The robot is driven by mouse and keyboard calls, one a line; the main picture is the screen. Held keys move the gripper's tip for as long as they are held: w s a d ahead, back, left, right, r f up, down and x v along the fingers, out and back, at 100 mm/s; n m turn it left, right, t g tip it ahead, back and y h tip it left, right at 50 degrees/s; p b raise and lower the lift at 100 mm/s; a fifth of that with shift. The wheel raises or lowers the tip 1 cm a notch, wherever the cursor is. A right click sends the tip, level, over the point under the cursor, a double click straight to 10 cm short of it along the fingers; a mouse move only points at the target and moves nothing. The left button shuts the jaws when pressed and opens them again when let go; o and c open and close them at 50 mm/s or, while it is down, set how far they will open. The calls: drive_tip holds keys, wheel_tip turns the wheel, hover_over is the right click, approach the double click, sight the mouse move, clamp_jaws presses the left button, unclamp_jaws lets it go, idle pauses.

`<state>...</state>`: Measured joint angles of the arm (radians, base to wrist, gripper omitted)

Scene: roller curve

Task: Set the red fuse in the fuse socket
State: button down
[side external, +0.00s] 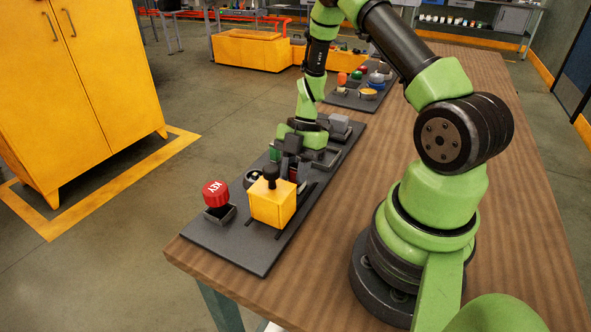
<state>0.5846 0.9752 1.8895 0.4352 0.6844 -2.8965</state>
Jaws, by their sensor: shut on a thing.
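My gripper (288,168) points down over the dark grey board (210,243), behind the yellow block. It is shut on the red fuse (292,174), of which only a small red patch shows between the dark fingers and the block. I cannot tell how far the fuse is from the board. The fuse socket cannot be made out; the gripper and the yellow block cover that part of the board.
A yellow block with a black knob (272,205) stands close in front of my gripper. A red KEY knob (215,193) stands at the board's near left. A green piece (274,155) is just left of the gripper. A second board (345,98) with several parts lies farther back.

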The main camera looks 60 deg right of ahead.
drive_tip(key=shift+f, duration=0.15)
drive_tip(key=c, duration=1.1)
unclamp_jaws()
drive_tip(key=shift+c, duration=0.9)
drive_tip(key=shift+o, duration=1.3)
drive_tip(key=shift+r, duration=3.55)
drive_tip(key=shift+r, duration=0.1)
